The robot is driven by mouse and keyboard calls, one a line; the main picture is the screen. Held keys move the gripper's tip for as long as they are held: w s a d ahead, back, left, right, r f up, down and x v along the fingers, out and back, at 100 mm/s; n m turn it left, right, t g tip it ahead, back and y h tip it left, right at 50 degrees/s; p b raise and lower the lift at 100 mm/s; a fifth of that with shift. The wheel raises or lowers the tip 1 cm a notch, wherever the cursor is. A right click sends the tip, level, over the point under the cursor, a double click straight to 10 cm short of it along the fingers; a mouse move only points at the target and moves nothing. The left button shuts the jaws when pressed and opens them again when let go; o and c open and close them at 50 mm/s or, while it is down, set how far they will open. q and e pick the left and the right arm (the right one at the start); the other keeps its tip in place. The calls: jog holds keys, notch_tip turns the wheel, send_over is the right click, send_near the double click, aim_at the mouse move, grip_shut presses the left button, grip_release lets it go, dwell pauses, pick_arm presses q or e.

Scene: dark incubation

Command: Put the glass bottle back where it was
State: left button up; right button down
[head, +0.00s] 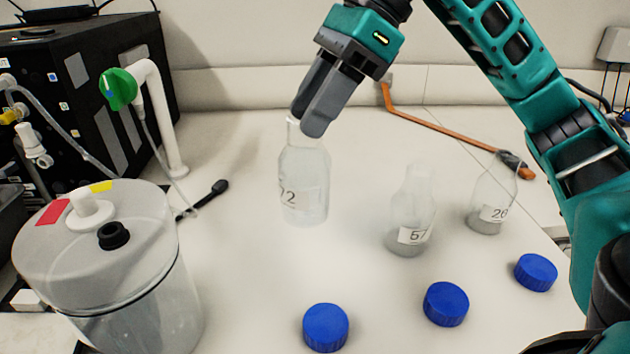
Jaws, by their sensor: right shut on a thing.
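My right gripper (306,128) is shut on the neck of a clear glass bottle (305,187), whose label ends in "2". The fingers come down from above and hide part of the neck. The bottle hangs roughly upright; whether its base touches the bench is hard to tell. A third glass bottle (490,200), with a label starting "26", stands further right. My left gripper is not in view.
Blue caps lie at the front: one (326,327), a second (446,303) and a third (536,272). A lidded clear vessel (130,290) stands front left. A black box (110,90) is behind it. An orange bar (450,133) lies behind the bottles. The bench centre is clear.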

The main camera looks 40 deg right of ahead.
aim_at(315, 167)
jog(key=shift+f+b, duration=1.15)
jog(key=shift+f, duration=3.25)
jog(key=c, duration=0.6)
grip_release()
jog(key=shift+r, duration=0.3)
jog(key=p+v, duration=0.2)
jog(key=v, duration=0.9)
jog(key=shift+s+d+r+p, duration=0.15)
jog(key=shift+d+r+p, duration=0.1)
jog(key=shift+r+p, duration=0.05)
